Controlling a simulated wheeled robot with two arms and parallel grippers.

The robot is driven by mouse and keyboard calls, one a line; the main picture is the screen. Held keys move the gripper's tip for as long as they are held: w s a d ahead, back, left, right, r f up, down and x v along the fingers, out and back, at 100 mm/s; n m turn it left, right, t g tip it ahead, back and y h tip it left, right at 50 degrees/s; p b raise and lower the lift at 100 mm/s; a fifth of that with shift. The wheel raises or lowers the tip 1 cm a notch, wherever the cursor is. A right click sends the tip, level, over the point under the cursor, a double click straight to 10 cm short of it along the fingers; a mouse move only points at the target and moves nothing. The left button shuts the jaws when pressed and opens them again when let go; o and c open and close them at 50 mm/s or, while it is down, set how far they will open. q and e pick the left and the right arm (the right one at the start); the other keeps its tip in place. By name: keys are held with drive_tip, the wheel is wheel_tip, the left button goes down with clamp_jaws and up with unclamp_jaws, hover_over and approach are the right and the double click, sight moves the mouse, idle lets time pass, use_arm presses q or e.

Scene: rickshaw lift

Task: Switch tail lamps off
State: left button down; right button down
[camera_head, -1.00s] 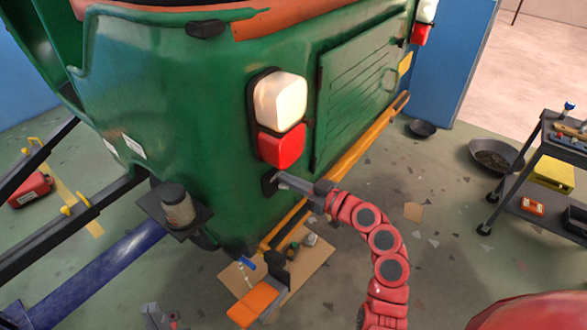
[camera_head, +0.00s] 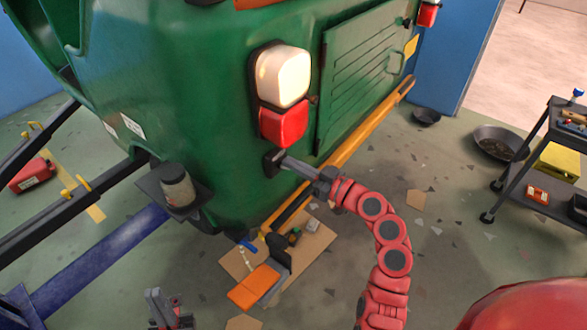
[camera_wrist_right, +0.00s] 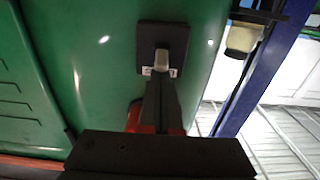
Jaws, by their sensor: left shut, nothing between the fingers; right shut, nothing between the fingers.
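The near tail lamp has a cream-white upper lens (camera_head: 282,75) and a red lower lens (camera_head: 284,122) on the green rickshaw body's corner. The upper lens looks bright; I cannot tell for sure whether it is lit. The far lamp (camera_head: 427,14) is cut by the top edge. A dark switch plate (camera_head: 269,163) sits below the near lamp; the right wrist view shows the plate (camera_wrist_right: 176,40) with a small pale lever (camera_wrist_right: 162,58). My right gripper (camera_head: 283,159) is shut, its tips at the lever; I cannot tell whether they touch. My left gripper (camera_head: 156,294) is shut and empty at the bottom.
A jar (camera_head: 177,186) stands on a dark bracket left of the switch. Below lie cardboard (camera_head: 318,240) and an orange-topped item (camera_head: 254,287). A blue lift beam (camera_head: 95,262) crosses the left. A tool cart (camera_head: 545,160) stands right. Floor between is mostly clear.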

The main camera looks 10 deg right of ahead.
drive_tip(key=shift+s+d+f+t+y+b, duration=0.2)
drive_tip(key=shift+f+t+y+b, duration=0.8)
drive_tip(key=shift+b, duration=5.75)
drive_tip(key=shift+s+d+f+t+y+b, duration=0.15)
drive_tip(key=shift+f+t+y+b, duration=0.85)
drive_tip(key=shift+b, duration=5.75)
drive_tip(key=shift+r+p, duration=1.6)
drive_tip(key=shift+r, duration=0.8)
drive_tip(key=b, duration=0.2)
approach(287, 169)
drive_tip(key=shift+s+d+r, duration=0.25)
drive_tip(key=shift+s+d, duration=0.15)
drive_tip(key=shift+d, duration=0.15)
drive_tip(key=shift+s+d+r, duration=0.3)
drive_tip(key=shift+s+d, duration=0.05)
drive_tip(key=shift+d, duration=0.2)
